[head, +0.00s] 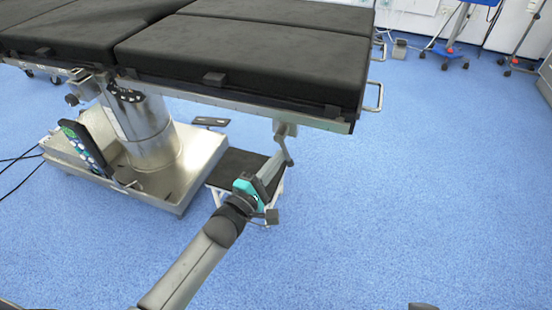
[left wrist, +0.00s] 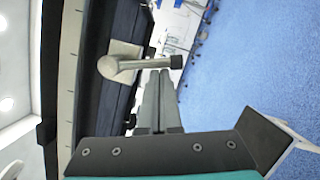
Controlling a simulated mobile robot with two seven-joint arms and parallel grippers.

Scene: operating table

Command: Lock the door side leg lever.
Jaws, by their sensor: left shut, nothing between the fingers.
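The leg lever (head: 287,143) is a grey metal handle on a square block under the edge of the operating table's (head: 240,60) right-hand section. In the left wrist view the lever (left wrist: 140,64) points from its block to the right and ends in a dark tip. My left gripper (head: 276,164) is shut and empty, just below the lever in the head view. In the left wrist view its fingers (left wrist: 160,82) reach up close to the lever's bar; I cannot tell whether they touch it. My right gripper is not seen.
The table's metal base (head: 190,165) and a small black-topped step stool (head: 235,168) stand near my left arm. A hand control panel (head: 82,143) hangs by the column. Blue floor to the right is clear; wheeled stands are at the far back.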

